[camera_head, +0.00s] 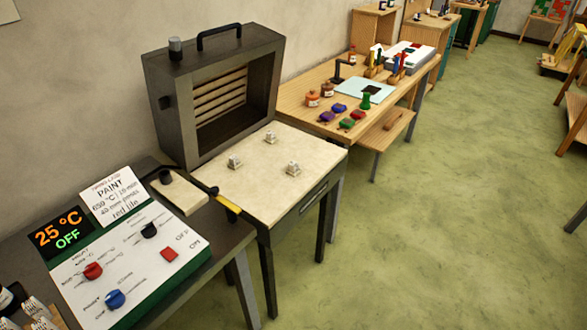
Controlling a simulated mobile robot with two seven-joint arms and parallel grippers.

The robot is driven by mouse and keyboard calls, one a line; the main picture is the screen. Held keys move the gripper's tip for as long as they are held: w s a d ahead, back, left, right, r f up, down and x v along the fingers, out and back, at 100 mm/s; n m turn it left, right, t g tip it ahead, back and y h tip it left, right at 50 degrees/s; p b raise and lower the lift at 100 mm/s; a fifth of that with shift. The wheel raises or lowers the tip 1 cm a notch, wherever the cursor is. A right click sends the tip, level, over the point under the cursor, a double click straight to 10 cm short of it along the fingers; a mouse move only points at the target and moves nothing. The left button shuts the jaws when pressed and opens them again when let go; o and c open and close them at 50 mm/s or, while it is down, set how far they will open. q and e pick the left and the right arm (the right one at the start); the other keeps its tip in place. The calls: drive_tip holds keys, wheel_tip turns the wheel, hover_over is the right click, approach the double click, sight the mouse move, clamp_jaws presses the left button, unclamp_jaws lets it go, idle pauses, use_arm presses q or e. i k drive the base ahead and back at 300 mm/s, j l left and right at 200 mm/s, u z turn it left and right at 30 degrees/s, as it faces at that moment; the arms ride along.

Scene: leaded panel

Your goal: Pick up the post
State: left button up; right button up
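Three small pale pieces that look like kiln posts stand on the cream slab of the kiln table. One post (234,162) is at the left, one post (270,137) is at the back, and one post (293,168) is at the right front. They stand apart from each other. Which one the task means I cannot tell. Neither of my grippers is in view.
A dark open kiln (215,95) stands behind the slab (255,195). A control panel (130,260) reading 25 °C OFF is at lower left. A wooden bench (320,75) with coloured jars is beyond. The green floor (430,230) at right is clear.

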sight(294, 166)
drive_tip(key=i+l+u, duration=1.05)
drive_tip(key=l, duration=0.45)
drive_tip(key=i, duration=0.05)
